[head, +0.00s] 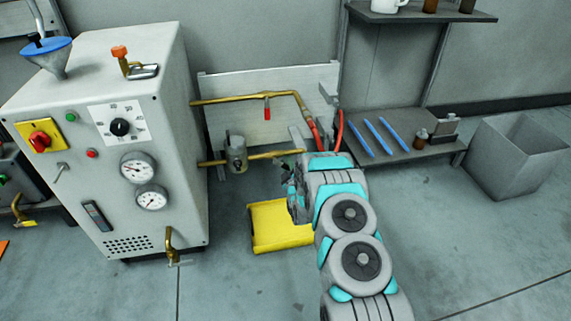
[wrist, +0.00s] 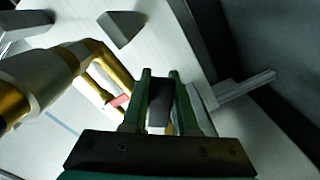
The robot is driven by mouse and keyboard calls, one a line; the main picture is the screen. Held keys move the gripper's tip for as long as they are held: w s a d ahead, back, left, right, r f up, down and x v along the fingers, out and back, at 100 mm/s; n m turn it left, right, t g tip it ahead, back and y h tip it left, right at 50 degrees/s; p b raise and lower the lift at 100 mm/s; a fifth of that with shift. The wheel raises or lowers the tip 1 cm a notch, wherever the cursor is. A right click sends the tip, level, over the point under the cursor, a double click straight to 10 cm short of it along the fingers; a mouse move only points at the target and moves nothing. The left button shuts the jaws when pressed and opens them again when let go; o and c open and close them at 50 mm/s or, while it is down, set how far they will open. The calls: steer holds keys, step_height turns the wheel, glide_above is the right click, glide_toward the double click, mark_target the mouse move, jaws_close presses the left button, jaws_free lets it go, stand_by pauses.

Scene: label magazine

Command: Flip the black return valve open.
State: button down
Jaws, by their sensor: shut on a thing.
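The black return valve's lever (wrist: 160,93) shows in the wrist view as a dark flat piece between my fingers. My gripper (wrist: 160,74) is shut on it, with one green finger on each side. In the head view my gripper (head: 287,172) is at the right end of the lower brass pipe (head: 275,155), in front of the pale wall panel. There my own arm and gripper hide the black valve. I cannot tell the lever's angle to its pipe.
A red-handled valve (head: 267,110) sits on the upper brass pipe; its red handle also shows in the wrist view (wrist: 120,101). A grey cylindrical fitting (head: 237,155) is on the lower pipe. A yellow step (head: 279,226) stands below. The machine cabinet (head: 150,130) is left, a low shelf (head: 400,150) right.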

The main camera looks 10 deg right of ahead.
steer(key=shift+r, duration=0.1)
stand_by(0.3)
steer(key=c, duration=0.7)
jaws_free()
